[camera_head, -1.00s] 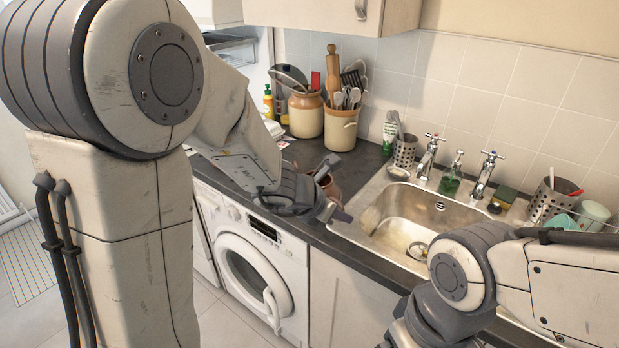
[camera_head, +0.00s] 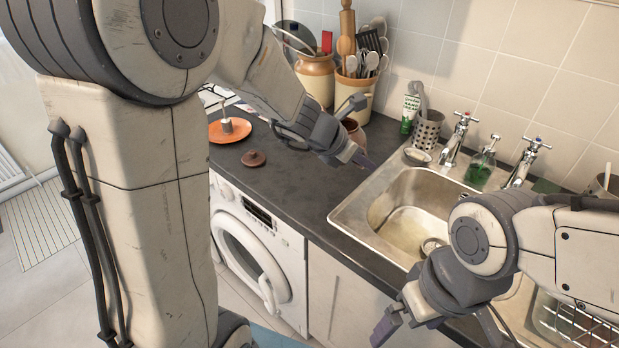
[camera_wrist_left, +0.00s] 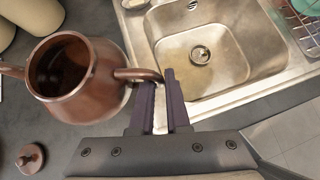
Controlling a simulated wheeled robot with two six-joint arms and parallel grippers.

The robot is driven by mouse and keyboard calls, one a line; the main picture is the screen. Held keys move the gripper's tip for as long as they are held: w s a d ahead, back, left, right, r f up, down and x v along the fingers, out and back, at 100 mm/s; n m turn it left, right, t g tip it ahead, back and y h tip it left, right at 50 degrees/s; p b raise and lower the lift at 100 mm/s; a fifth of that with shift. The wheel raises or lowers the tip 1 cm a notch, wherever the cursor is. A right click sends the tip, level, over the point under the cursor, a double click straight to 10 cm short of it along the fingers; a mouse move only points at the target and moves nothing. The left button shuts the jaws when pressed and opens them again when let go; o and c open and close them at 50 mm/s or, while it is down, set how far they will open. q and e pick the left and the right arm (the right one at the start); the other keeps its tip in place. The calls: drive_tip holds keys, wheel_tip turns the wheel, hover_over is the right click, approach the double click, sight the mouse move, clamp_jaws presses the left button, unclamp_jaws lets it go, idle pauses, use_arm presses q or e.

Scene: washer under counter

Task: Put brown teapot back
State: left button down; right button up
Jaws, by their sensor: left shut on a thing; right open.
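The brown teapot (camera_wrist_left: 72,82) is at the left in the left wrist view, with its top open. My left gripper (camera_wrist_left: 160,106) is shut on the slim part projecting from its right side; I cannot tell whether this is handle or spout. In the head view the teapot (camera_head: 353,130) is mostly hidden behind my left gripper (camera_head: 362,160), over the counter beside the sink. Whether its base touches the counter is unclear. A brown lid (camera_head: 254,158) lies apart on the counter, and also shows in the left wrist view (camera_wrist_left: 31,157). My right gripper (camera_head: 408,325) is open and empty, low in front of the counter.
The sink (camera_head: 405,225) is right of the teapot. Utensil crocks (camera_head: 354,92) and a perforated holder (camera_head: 428,132) stand behind. An orange plate (camera_head: 222,131) with a small object lies at the left. The counter (camera_head: 300,190) is bare in front of my left gripper. The washer (camera_head: 256,255) is below.

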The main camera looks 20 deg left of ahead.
use_arm(q)
drive_tip(key=w+a+f, duration=0.1)
drive_tip(key=a+f, duration=0.1)
drive_tip(key=a, duration=0.1)
drive_tip(key=w+a+f, duration=0.1)
drive_tip(key=a+f, duration=0.1)
drive_tip(key=a, duration=0.2)
drive_tip(key=w+a+f, duration=0.1)
drive_tip(key=a+f, duration=0.1)
drive_tip(key=a, duration=0.1)
drive_tip(key=shift+a+f, duration=0.3)
drive_tip(key=shift+a, duration=0.1)
drive_tip(key=shift+f+b, duration=0.7)
drive_tip(key=shift+f, duration=1.3)
drive_tip(key=shift+f, duration=0.2)
drive_tip(key=c, duration=0.9)
unclamp_jaws()
drive_tip(key=shift+r, duration=0.1)
